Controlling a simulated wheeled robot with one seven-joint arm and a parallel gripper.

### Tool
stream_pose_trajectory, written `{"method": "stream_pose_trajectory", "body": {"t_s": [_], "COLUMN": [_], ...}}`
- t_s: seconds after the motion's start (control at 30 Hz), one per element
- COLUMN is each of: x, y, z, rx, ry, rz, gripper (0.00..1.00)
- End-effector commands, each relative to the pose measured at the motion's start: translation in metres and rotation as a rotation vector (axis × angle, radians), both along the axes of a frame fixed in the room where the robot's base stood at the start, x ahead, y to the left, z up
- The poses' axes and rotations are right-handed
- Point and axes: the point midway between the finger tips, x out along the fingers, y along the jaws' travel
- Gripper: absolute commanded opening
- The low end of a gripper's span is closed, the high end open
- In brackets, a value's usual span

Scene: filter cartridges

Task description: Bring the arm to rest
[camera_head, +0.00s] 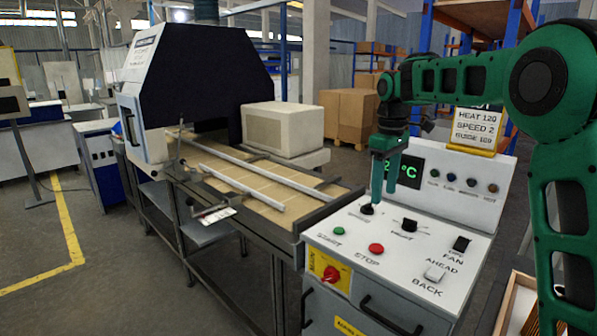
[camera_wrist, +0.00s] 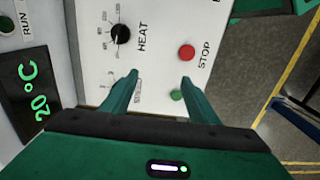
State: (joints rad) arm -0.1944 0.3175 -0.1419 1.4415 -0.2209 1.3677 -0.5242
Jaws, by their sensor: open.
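My green arm (camera_head: 470,75) reaches in from the right of the head view and bends down over the white control panel (camera_head: 320,235). My gripper (camera_head: 384,190) points down above the panel, its two fingers apart with nothing between them. In the wrist view the gripper (camera_wrist: 160,80) also shows its fingers spread, over bare white panel near the red STOP button (camera_wrist: 186,52). The black HEAT knob (camera_wrist: 121,33) lies beyond the left fingertip. The lower speed dial is partly hidden by that finger. Whether the fingers touch the panel cannot be told.
The panel also carries a green START button (camera_head: 339,231), a fan switch (camera_head: 461,244) and a back panel with a green display (camera_wrist: 25,88) reading 20 °C. A conveyor (camera_head: 262,180) with guide rails runs left into a black-hooded machine (camera_head: 190,65). A sign (camera_head: 478,128) stands behind.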

Motion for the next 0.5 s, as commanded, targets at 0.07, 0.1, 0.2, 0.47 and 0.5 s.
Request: {"method": "stream_pose_trajectory", "body": {"t_s": [0.07, 0.1, 0.2, 0.47, 0.5], "x": [0.0, -0.007, -0.017, -0.06, -0.068], "y": [-0.002, -0.012, -0.031, -0.075, -0.081], "z": [0.0, 0.001, 0.0, 0.001, 0.001], "rx": [0.0, 0.001, 0.003, 0.011, 0.012], "ry": [0.0, 0.0, 0.001, -0.002, -0.002], "rz": [-0.003, -0.033, -0.097, -0.265, -0.297], "gripper": [0.55, 0.55, 0.55, 0.55, 0.55]}}
